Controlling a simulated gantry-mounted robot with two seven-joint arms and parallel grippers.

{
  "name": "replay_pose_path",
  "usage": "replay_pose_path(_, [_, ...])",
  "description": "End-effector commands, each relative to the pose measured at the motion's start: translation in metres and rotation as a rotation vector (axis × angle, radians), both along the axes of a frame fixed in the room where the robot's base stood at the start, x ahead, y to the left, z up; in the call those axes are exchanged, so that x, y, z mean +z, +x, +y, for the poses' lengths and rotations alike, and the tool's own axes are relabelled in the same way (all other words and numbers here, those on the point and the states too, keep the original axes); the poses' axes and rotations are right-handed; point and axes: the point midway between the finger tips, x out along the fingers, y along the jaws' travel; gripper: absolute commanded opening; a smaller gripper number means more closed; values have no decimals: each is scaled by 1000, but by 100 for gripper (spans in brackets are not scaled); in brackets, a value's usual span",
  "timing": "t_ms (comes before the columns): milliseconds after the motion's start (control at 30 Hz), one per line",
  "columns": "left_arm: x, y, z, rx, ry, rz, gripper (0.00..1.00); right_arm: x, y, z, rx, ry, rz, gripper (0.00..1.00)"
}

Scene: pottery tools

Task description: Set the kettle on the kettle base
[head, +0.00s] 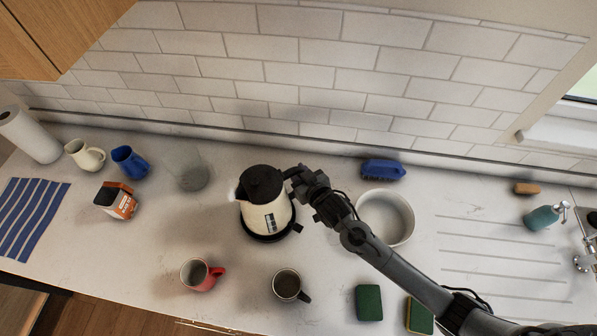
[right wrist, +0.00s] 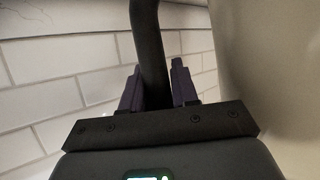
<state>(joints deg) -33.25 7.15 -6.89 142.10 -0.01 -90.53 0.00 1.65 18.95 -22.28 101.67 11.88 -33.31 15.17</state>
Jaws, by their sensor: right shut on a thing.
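The kettle (head: 268,208) has a cream body with a black lid and black handle. In the head view it stands upright over the black kettle base (head: 262,238), whose rim shows below and to the right of it. I cannot tell whether the kettle is fully seated. My right gripper (head: 297,178) is at the kettle's handle on its right side and is shut on it. In the right wrist view the dark handle (right wrist: 151,50) runs between the two fingers. My left gripper is not in view.
A white bowl (head: 385,217) stands close right of the kettle, beside my right arm. A red mug (head: 196,274) and a grey mug (head: 287,284) stand in front. A clear glass (head: 192,172) is to the left. A blue brush (head: 383,169) lies behind.

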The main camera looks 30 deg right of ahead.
Motion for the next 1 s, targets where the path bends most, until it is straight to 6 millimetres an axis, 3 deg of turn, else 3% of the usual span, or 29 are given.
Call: replay_pose_path(1000, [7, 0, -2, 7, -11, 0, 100, 5, 3, 0, -3, 6, -10, 0])
